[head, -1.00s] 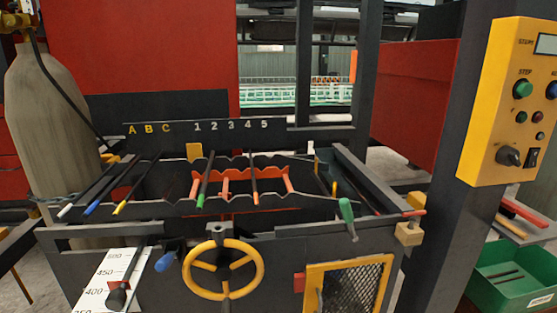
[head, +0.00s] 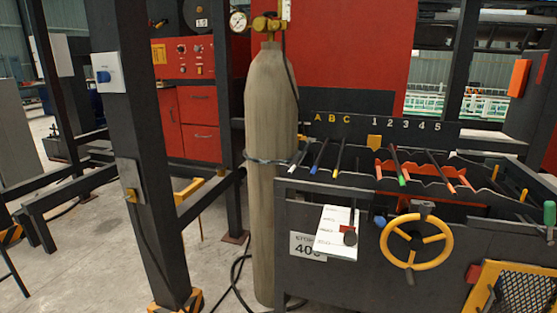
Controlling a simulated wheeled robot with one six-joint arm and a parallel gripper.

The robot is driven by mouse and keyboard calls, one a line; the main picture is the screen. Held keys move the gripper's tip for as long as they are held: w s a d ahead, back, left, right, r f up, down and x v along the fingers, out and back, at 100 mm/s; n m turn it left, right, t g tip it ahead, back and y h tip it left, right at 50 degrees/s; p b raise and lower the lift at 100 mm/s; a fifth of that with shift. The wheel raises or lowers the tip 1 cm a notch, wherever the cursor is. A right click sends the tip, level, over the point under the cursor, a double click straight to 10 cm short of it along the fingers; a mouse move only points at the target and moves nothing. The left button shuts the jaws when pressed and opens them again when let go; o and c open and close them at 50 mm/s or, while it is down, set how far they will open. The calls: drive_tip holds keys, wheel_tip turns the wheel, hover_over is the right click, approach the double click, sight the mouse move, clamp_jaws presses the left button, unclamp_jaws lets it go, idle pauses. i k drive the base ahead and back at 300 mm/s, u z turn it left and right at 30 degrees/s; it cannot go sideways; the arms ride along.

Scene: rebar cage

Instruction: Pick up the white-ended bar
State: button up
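The white-ended bar (head: 299,155) lies in the rack (head: 290,184) at its left end, below the letter A. Its white tip (head: 291,169) points toward me at the rack's front edge. A blue-ended bar (head: 320,155) lies just to its right below B, and a yellow-ended bar (head: 339,157) below C. My gripper is not in view.
A tall gas cylinder (head: 270,130) stands just left of the rack. A dark post (head: 140,150) stands at the left. A yellow handwheel (head: 416,241) is on the rack's front. Green- and red-ended bars lie below the numbers. Floor (head: 215,270) shows between post and cylinder.

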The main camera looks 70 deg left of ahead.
sight(299, 158)
drive_tip(key=z, duration=2.15)
drive_tip(key=k, duration=2.9)
drive_tip(key=u, duration=2.9)
drive_tip(key=i, duration=1)
